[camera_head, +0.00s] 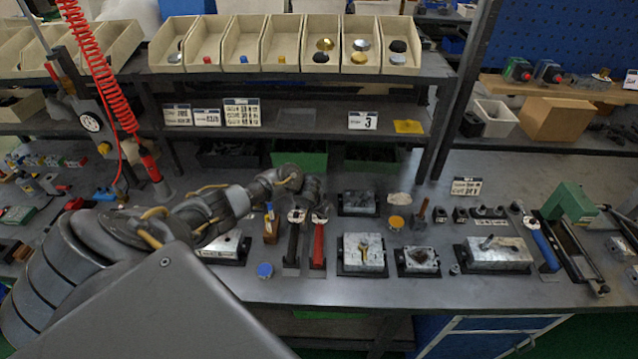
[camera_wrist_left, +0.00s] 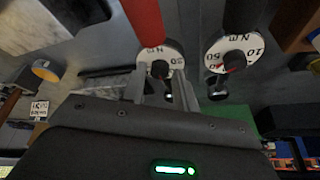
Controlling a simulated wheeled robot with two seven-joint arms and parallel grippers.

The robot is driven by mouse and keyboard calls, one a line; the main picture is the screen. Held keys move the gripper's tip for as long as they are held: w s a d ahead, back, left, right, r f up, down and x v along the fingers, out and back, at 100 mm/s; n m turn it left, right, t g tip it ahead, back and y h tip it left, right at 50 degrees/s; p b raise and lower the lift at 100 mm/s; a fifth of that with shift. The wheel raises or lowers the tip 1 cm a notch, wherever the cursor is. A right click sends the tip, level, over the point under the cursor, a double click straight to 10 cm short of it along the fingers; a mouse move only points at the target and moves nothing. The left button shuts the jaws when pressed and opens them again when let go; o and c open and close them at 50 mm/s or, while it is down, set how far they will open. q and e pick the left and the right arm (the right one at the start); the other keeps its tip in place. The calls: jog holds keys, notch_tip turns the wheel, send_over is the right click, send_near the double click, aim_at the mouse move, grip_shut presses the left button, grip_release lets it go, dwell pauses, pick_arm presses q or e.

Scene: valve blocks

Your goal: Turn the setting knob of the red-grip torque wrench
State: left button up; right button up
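In the left wrist view the red grip (camera_wrist_left: 143,20) comes from the top, and the white dial (camera_wrist_left: 174,53) has a dark central knob (camera_wrist_left: 160,69). My left gripper (camera_head: 312,190) is at the far end of this wrench. In the left wrist view its fingers (camera_wrist_left: 160,82) are apart, one on each side of the knob; contact is not clear. My right gripper is not in view.
Metal valve blocks (camera_head: 363,252) lie to the right. A blue-grip wrench (camera_head: 545,249) lies farther right. A shelf with bins (camera_head: 280,60) rises behind.

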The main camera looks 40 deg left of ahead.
pick_arm(q)
jog(key=a+v, duration=0.1)
jog(key=v, duration=0.9)
jog(key=shift+d+r, duration=0.4)
jog(key=shift+d, duration=0.1)
jog(key=shift+s+d+f, duration=0.1)
jog(key=shift+s, duration=0.05)
